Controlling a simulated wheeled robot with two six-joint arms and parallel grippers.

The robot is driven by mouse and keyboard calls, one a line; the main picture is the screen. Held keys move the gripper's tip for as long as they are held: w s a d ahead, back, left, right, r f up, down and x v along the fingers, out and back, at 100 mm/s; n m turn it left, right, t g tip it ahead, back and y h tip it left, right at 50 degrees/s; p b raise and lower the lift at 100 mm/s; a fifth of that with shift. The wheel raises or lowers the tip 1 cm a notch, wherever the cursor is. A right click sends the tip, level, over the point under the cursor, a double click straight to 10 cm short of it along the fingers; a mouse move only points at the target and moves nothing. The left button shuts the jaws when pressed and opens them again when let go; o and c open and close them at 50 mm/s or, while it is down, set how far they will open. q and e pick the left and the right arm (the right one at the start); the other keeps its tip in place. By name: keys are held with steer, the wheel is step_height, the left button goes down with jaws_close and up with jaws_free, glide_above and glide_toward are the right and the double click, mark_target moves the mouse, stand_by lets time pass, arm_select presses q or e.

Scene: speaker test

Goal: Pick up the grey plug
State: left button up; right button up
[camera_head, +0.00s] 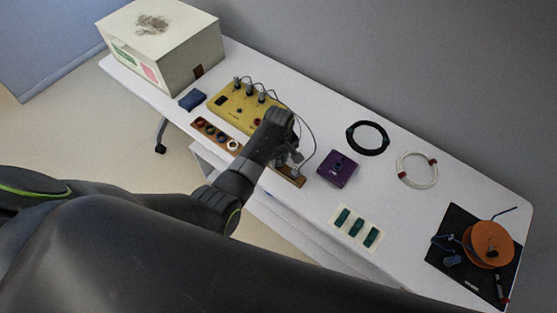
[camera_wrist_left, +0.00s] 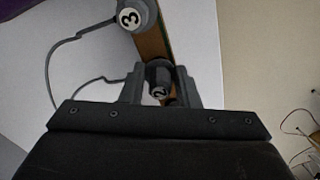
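My left gripper (camera_head: 286,160) is over the right part of a wooden strip (camera_head: 207,130) at the table's front edge. In the left wrist view, its two fingers (camera_wrist_left: 160,88) stand on either side of a dark grey plug marked 2 (camera_wrist_left: 158,74). I cannot tell whether they press on it or only surround it. A lighter grey plug marked 3 (camera_wrist_left: 130,18), with a grey cable, sits farther along the strip, outside the fingers. In the head view my arm hides part of the strip and most of the plugs there. My right gripper is not in view.
A yellow box (camera_head: 232,112) with several plugged-in connectors stands behind my left arm. A purple box (camera_head: 338,169), a black cable coil (camera_head: 368,138), a white coil (camera_head: 417,169) and an orange reel (camera_head: 488,245) lie to the right. A large pale box (camera_head: 165,45) stands far left.

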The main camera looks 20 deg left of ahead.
arm_select(q)
steer(key=shift+w+r, duration=0.1)
steer(key=shift+r, duration=0.5)
step_height(320, 180, up, 9)
steer(key=shift+f, duration=0.1)
stand_by(0.4)
step_height(320, 180, up, 4)
steer(key=p, duration=0.5)
stand_by(0.4)
